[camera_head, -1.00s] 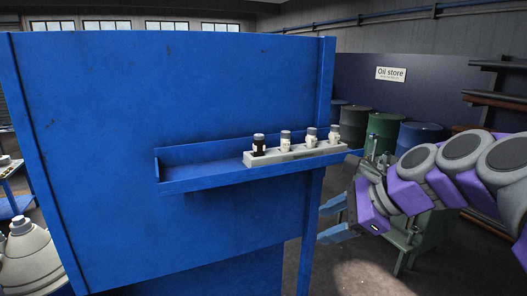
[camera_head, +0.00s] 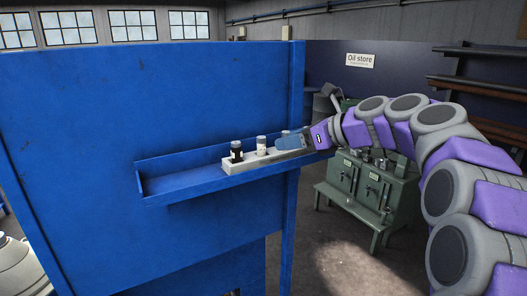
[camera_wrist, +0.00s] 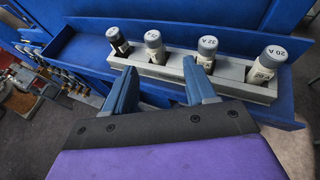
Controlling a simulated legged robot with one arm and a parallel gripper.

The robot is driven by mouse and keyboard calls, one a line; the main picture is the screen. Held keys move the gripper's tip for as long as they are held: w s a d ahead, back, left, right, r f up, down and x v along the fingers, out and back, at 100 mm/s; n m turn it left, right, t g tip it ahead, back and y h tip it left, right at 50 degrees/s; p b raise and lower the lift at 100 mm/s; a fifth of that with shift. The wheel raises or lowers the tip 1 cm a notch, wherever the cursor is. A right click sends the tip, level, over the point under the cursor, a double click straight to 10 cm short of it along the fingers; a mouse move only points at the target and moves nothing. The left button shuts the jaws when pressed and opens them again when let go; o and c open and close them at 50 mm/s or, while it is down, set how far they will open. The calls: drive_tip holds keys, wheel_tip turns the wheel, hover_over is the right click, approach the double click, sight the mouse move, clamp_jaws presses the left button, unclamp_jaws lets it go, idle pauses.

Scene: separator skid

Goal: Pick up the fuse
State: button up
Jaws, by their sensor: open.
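Several fuses stand upright in a row in a pale grey holder (camera_head: 240,166), which also shows in the wrist view (camera_wrist: 230,84). In the wrist view they are a black-bodied fuse (camera_wrist: 117,42), a pale fuse with an unclear cap mark (camera_wrist: 154,48), a fuse marked 32 A (camera_wrist: 206,52) and one marked 20 A (camera_wrist: 265,65). My gripper (camera_wrist: 160,68) is open and empty. Its blue fingers point at the holder, roughly in front of the second and third fuses from the left. In the head view my gripper (camera_head: 290,141) hides the right-hand fuses.
The holder sits on a blue shelf (camera_head: 165,186) with a raised lip, fixed to a large blue panel (camera_head: 110,110). The left part of the shelf is bare. A green cabinet (camera_head: 365,190) stands on the floor behind my arm.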

sight(265, 143)
drive_tip(key=x, duration=0.8)
drive_tip(key=shift+s+a+r, duration=0.15)
drive_tip(key=shift+s+a, duration=0.1)
drive_tip(key=shift+a, duration=0.25)
drive_tip(key=shift+w, duration=0.45)
drive_tip(key=shift+s+d, duration=0.1)
drive_tip(key=shift+s, duration=0.05)
drive_tip(key=shift+c, duration=0.7)
drive_tip(key=shift+a+f, duration=0.25)
drive_tip(key=shift+a, duration=0.45)
drive_tip(key=c, duration=0.6)
drive_tip(key=shift+d, duration=0.3)
clamp_jaws()
